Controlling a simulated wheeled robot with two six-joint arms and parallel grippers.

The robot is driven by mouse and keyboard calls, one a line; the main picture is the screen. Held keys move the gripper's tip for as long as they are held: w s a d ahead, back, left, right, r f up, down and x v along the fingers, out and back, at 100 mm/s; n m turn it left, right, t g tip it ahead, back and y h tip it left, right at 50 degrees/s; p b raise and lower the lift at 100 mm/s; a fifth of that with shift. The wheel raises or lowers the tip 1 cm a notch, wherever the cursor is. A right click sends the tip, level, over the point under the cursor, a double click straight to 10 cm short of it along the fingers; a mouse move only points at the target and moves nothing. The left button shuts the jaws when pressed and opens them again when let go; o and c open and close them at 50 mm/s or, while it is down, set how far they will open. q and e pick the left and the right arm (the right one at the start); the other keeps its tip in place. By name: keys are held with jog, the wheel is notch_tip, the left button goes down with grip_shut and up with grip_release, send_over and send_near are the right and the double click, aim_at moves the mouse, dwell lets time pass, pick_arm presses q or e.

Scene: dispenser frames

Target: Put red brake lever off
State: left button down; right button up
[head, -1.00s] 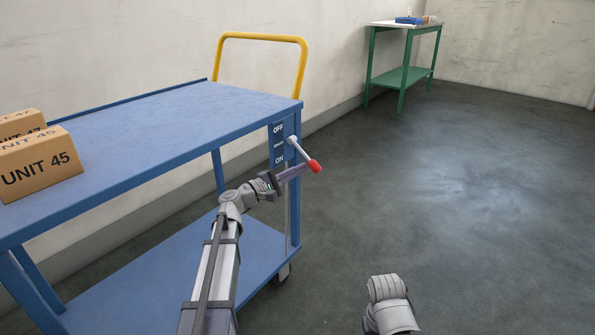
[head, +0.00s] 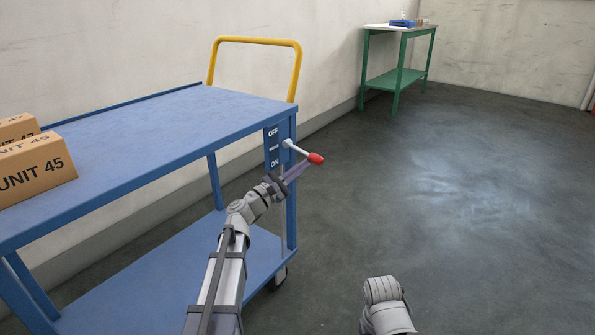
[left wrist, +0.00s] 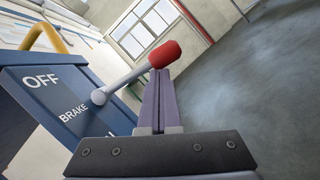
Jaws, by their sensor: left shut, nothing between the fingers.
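The brake lever is a grey rod with a red knob (head: 316,158). It pivots on a blue plate (head: 272,148) at the cart's right end, marked OFF at the top and ON below. The rod points out to the right and slightly down in the head view. My left gripper (head: 303,168) is shut and empty, its fingers just below the rod, near the knob. In the left wrist view the red knob (left wrist: 164,54) is just beyond the shut fingertips (left wrist: 160,76); I cannot tell whether they touch. My right arm shows at the bottom, but its gripper fingers do not.
The blue cart (head: 170,130) carries cardboard boxes (head: 38,170) at its left and has a yellow handle (head: 255,42). A green table (head: 398,62) stands by the far wall. The floor to the right of the cart is clear.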

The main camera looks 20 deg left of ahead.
aim_at(305, 152)
pick_arm(q)
jog(key=r+n+t+y+p, duration=0.1)
jog(key=n, duration=0.2)
jog(key=r+n+y+p, duration=0.1)
jog(key=r+n, duration=0.1)
jog(key=d+r+n+t+y+p, duration=0.1)
jog(key=n, duration=0.2)
jog(key=shift+s+r+n+t, duration=0.2)
jog(key=shift+r+n+t, duration=0.1)
jog(key=shift+r, duration=0.4)
jog(key=shift+p, duration=0.3)
jog(key=f+b, duration=0.1)
jog(key=s+f+b, duration=0.1)
jog(key=f+b, duration=0.1)
jog(key=s+a+f+b, duration=0.1)
jog(key=shift+s+a+f+b, duration=0.1)
jog(key=shift+s+f+b, duration=0.1)
jog(key=shift+f+b, duration=0.15)
jog(key=b+v, duration=0.2)
jog(key=v, duration=0.6)
jog(key=shift+s+r+b, duration=0.15)
jog(key=shift+s+b, duration=0.15)
jog(key=shift+s, duration=0.1)
jog(key=shift+a, duration=0.1)
